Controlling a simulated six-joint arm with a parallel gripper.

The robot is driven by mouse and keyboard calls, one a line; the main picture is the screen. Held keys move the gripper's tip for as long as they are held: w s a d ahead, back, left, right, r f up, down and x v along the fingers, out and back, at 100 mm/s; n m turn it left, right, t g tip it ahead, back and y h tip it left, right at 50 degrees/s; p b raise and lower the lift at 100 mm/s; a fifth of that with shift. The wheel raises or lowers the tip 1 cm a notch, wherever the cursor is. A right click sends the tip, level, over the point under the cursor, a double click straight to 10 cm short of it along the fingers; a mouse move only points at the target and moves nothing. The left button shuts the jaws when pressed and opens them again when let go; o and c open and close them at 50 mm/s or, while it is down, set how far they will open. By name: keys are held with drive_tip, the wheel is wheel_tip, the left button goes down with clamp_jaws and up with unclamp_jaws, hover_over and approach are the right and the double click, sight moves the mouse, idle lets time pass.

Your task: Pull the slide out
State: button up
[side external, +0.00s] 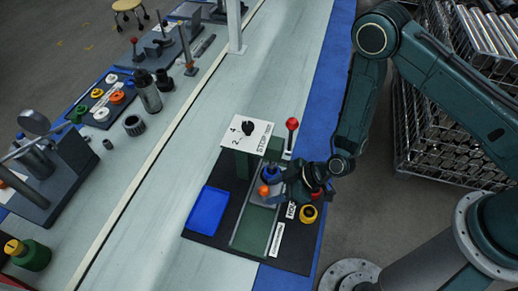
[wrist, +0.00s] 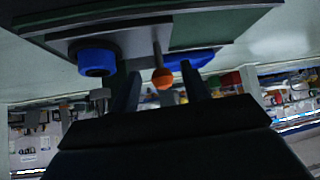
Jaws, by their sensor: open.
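The slide is a grey block (side external: 258,201) on a green track (side external: 254,232), with an orange ball knob (side external: 263,190) on a short stem and a blue ring (side external: 271,174) beside it. In the wrist view the orange knob (wrist: 162,78) appears between the two fingertips, with the blue ring (wrist: 97,59) to the left. My gripper (side external: 282,187) is open, just right of the knob in the side view. It also shows in the wrist view (wrist: 162,82). I cannot tell whether a finger touches the knob. My gripper partly hides the slide's right side.
A blue tray (side external: 207,211) lies left of the track. A white numbered plate (side external: 247,133) stands behind it, with a red-knobbed lever (side external: 292,124) to its right. A yellow ring (side external: 308,214) sits front right of my gripper.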

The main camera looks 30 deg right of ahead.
sight(263, 194)
drive_tip(key=shift+x, duration=2.3)
drive_tip(key=shift+c, duration=0.3)
clamp_jaws()
drive_tip(key=shift+r, duration=0.1)
